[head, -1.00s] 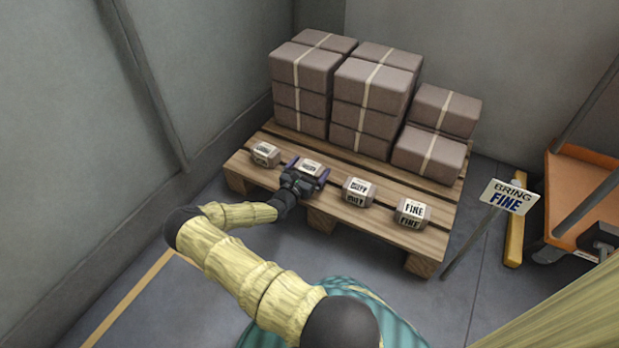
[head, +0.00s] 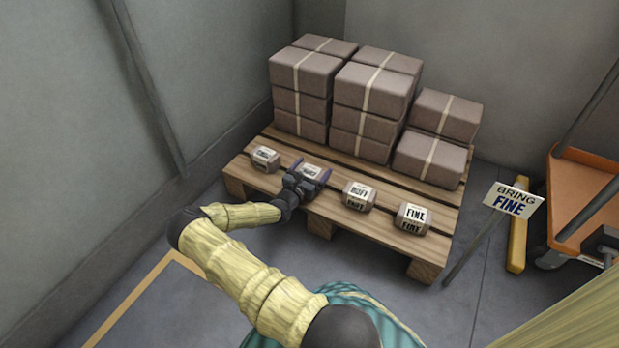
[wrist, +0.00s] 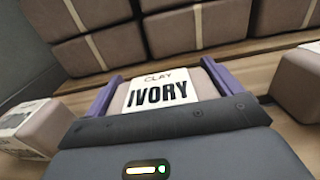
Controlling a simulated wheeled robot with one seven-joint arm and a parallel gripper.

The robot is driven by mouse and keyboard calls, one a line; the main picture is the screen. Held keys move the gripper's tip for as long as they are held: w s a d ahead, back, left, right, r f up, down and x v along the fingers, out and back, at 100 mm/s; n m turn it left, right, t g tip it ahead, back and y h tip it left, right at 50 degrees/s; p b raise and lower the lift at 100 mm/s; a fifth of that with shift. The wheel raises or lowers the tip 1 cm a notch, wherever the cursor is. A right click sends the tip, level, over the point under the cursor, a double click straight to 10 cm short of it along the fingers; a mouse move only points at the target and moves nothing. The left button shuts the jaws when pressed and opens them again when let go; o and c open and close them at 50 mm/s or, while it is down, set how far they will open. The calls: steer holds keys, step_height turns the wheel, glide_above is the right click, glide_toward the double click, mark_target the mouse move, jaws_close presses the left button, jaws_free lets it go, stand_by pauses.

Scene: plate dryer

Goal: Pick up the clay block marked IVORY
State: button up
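The clay block marked IVORY (wrist: 160,92) sits in the front row on the wooden pallet. In the head view the block (head: 313,172) is second from the left, partly covered by my gripper (head: 312,169). In the wrist view my gripper (wrist: 162,85) has its two purple fingers along the left and right sides of the block, with the label facing me between them. Whether the fingers press on the block or stand slightly apart cannot be made out. No lift off the pallet shows.
A block with an unclear label (head: 265,158) lies left of IVORY. The BUFF block (head: 359,196) and FINE block (head: 413,218) lie to the right. Stacked strapped brown packs (head: 370,90) fill the pallet's back. A BRING FINE sign (head: 514,199) and orange cart (head: 583,195) stand right.

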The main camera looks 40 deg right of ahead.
mark_target(312, 168)
steer(key=shift+r, duration=0.15)
steer(key=shift+c, duration=0.2)
step_height(312, 168, up, 10)
steer(key=p, duration=0.8)
stand_by(0.3)
